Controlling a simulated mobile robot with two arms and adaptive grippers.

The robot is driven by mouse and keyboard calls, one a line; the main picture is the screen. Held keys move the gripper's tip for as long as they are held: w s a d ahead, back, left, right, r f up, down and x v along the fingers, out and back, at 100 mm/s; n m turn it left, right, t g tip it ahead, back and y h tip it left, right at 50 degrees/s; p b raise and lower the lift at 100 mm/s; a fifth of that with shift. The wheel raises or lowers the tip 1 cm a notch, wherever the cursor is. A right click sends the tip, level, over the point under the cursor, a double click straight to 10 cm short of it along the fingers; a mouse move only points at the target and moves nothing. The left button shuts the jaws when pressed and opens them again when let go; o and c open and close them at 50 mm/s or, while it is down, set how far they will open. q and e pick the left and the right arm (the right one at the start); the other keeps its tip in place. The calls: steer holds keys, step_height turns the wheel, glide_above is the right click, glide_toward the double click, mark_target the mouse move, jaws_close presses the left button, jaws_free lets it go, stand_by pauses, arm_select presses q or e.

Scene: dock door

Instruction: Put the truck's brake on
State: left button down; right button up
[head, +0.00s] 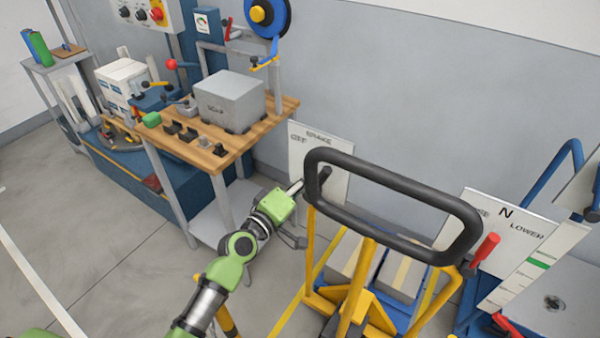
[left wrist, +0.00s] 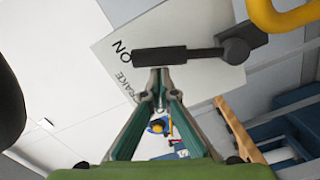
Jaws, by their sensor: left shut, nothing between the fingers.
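The truck's black loop handle (head: 395,190) stands on a yellow frame (head: 355,290). Behind its left end is a white sign (head: 308,150) lettered "OFF" and "BRAKE". A dark brake lever (head: 324,178) shows partly through the loop. In the left wrist view the lever (left wrist: 165,55) lies across the picture, its pivot at the right, with the sign (left wrist: 110,52) behind it showing "ON". My left gripper (head: 298,187) is shut and empty beside the lever. Its fingertips (left wrist: 157,75) appear right at the lever's grip end; I cannot tell if they touch. My right gripper is out of view.
A wooden-topped bench (head: 215,150) with a grey box (head: 230,100) stands to the left. A second sign (head: 505,235) marked "N" and "LOWER", with a red lever (head: 485,250), is right of the handle. Bare floor (head: 110,250) lies at the lower left.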

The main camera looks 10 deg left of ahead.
arm_select(q)
steer(key=shift+s+d+f+m, duration=0.1)
steer(key=shift+s+d+m, duration=0.05)
steer(key=shift+d+m, duration=0.3)
steer(key=shift+s+d+f+m, duration=0.15)
steer(key=shift+d+m, duration=0.2)
steer(key=shift+m, duration=0.2)
